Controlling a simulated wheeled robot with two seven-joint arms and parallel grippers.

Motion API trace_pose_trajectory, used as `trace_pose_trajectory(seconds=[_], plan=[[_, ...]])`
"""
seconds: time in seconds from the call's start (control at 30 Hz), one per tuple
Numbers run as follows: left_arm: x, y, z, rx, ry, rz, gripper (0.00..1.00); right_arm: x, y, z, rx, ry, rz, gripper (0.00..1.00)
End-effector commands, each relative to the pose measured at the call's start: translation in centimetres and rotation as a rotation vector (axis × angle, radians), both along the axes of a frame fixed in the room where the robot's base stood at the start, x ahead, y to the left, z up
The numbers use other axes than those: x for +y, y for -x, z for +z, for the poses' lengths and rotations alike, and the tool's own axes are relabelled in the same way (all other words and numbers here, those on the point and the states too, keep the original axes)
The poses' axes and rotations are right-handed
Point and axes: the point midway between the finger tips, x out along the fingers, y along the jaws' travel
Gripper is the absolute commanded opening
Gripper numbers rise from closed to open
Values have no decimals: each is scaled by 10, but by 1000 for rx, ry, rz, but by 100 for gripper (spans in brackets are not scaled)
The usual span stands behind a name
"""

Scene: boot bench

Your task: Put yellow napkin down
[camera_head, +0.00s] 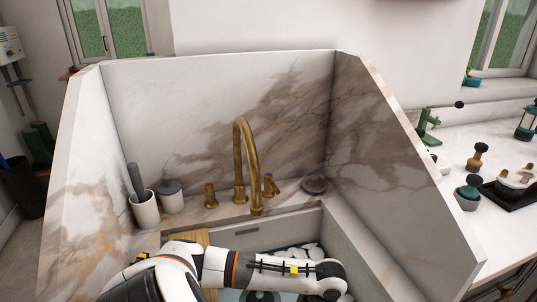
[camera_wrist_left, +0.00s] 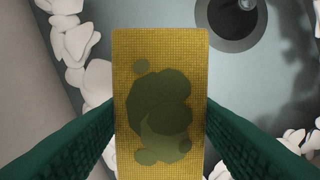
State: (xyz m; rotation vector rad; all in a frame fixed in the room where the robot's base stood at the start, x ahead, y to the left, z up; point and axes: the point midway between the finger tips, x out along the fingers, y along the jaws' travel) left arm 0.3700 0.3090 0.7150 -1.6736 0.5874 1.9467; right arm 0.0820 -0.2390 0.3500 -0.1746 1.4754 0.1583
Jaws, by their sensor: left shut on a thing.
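The yellow napkin (camera_wrist_left: 160,50) is a flat, upright-looking rectangle with a woven texture and dark green blotches, in the middle of the left wrist view. My left gripper (camera_wrist_left: 159,108) has its dark green fingers on both sides of it, shut on it. The napkin is over the basin of the sink (camera_wrist_left: 170,15); I cannot tell how high above the bottom it is. In the head view my left arm reaches across the front of the sink, and it hides the gripper and the napkin. My right gripper is not in view.
White foam-like lumps (camera_wrist_left: 78,40) lie along the basin edges, and a round dark drain (camera_wrist_left: 232,20) shows beyond the napkin. A brass faucet (camera_head: 240,160) stands behind the basin. Grey-white cups (camera_head: 145,210) stand at left, a wooden board (camera_head: 188,236) by the basin. Marble walls enclose three sides.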

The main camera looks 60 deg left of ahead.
Motion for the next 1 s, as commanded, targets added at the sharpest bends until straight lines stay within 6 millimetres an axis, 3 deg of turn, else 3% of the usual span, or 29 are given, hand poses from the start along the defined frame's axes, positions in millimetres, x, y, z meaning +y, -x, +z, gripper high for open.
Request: trace_pose_trajectory(seconds=[0.3,0.7,1.0], plan=[[-1,1,-53,4,2,2,32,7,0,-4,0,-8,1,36],[0,0,-100,2,1,1,32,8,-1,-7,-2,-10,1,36],[0,0,-103,0,0,0,32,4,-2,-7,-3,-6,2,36]])
